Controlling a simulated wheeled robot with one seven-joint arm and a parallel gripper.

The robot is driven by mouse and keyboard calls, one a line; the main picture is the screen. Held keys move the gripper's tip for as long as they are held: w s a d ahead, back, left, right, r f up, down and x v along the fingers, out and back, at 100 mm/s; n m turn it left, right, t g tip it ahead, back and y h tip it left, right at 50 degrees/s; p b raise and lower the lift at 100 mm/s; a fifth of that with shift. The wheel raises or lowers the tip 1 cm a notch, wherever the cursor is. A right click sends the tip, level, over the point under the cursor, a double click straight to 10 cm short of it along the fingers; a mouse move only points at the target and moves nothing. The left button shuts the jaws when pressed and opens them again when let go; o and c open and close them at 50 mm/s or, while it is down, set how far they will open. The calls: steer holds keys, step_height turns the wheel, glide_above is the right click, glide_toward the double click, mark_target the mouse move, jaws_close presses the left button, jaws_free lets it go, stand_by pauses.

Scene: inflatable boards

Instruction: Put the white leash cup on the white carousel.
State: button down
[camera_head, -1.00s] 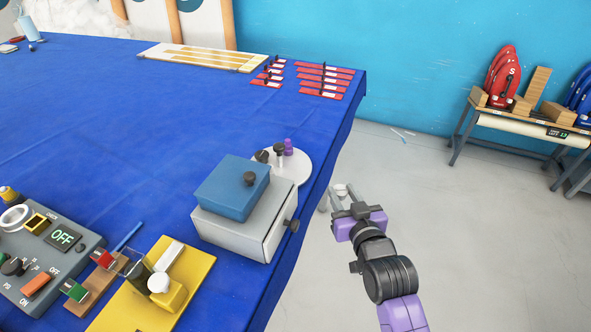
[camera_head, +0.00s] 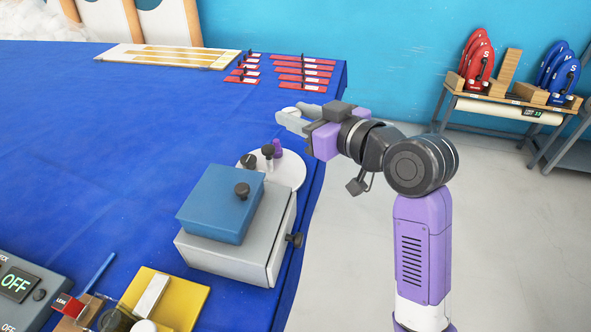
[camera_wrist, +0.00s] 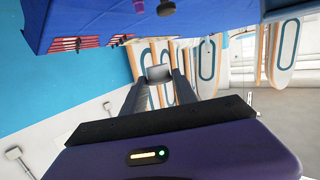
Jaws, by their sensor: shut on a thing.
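The white carousel (camera_head: 291,172) is a round disc near the right edge of the blue table, partly hidden behind a grey box. A purple cup (camera_head: 277,146) and dark cups (camera_head: 268,151) stand on it. My gripper (camera_head: 287,115) is above and beyond the carousel, pointing left. It is shut on the white leash cup (camera_head: 291,111), which shows only as a small pale piece between the fingers. In the wrist view, the cup (camera_wrist: 158,73) is pale grey-white between the fingertips. The purple cup also shows at the top of the wrist view (camera_wrist: 165,8).
A grey box (camera_head: 245,260) with a blue block (camera_head: 221,203) on top stands just in front of the carousel. Red strips (camera_head: 303,72) lie at the table's back right corner. A yellow plate (camera_head: 186,306) is at the front. The table's middle is clear.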

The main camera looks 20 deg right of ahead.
mark_target(297, 178)
step_height(297, 178, down, 14)
steer(key=shift+r+b, duration=0.1)
steer(key=shift+b, duration=0.5)
steer(key=c, duration=1)
jaws_free()
steer(key=shift+o, duration=0.2)
steer(key=shift+r, duration=0.1)
steer(key=v, duration=1.2)
steer(key=shift+b, duration=0.35)
